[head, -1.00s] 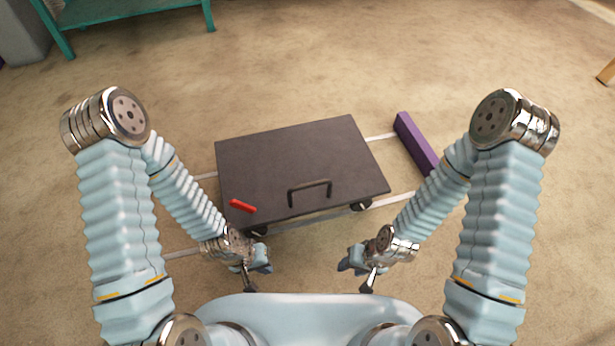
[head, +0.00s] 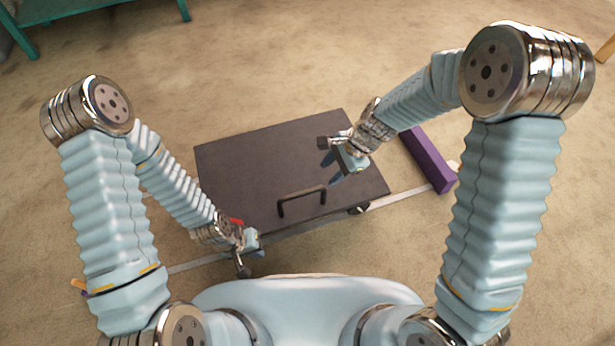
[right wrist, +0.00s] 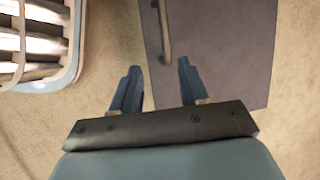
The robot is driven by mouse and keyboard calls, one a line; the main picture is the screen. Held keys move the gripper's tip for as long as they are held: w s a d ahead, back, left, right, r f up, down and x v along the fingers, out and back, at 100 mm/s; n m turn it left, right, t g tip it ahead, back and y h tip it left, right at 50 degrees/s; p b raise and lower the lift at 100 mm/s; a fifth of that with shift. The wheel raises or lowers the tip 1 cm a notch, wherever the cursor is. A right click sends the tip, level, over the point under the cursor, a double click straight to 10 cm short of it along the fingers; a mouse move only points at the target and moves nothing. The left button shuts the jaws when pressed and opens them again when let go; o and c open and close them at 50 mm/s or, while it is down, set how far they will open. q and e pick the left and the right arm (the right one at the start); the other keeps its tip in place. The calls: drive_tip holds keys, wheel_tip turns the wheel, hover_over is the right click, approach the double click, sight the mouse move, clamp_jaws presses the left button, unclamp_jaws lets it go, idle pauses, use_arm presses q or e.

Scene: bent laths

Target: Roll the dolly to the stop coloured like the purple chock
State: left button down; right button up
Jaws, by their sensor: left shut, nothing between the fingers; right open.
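The dolly (head: 250,170) is a dark flat platform with a black handle (head: 301,192) near its front edge, resting on pale rails. In the right wrist view its top (right wrist: 225,50) and handle (right wrist: 165,35) show ahead of the fingers. A red piece (head: 236,221) lies at its front left corner, partly hidden by my left arm. A purple bar (head: 428,160) lies across the rails to the right of the dolly, apart from it. My right gripper (head: 331,167) is open and empty above the dolly, behind the handle. My left gripper (head: 244,264) is shut and empty in front of the front left corner.
A pale rail (head: 395,200) runs from the dolly toward the purple bar. A small orange and purple thing (head: 78,287) shows at the left, mostly behind my left arm. A teal table (head: 85,8) stands at the back left. Bare carpet lies behind the dolly.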

sight(305, 192)
drive_tip(key=b+x, duration=0.1)
drive_tip(key=x, duration=0.3)
drive_tip(key=b+x, duration=0.1)
drive_tip(key=x, duration=0.3)
drive_tip(key=a+b+x, duration=0.1)
drive_tip(key=x, duration=0.4)
drive_tip(key=shift+w+r+b, duration=0.2)
drive_tip(key=shift+w+b, duration=0.1)
drive_tip(key=shift+w, duration=0.05)
clamp_jaws()
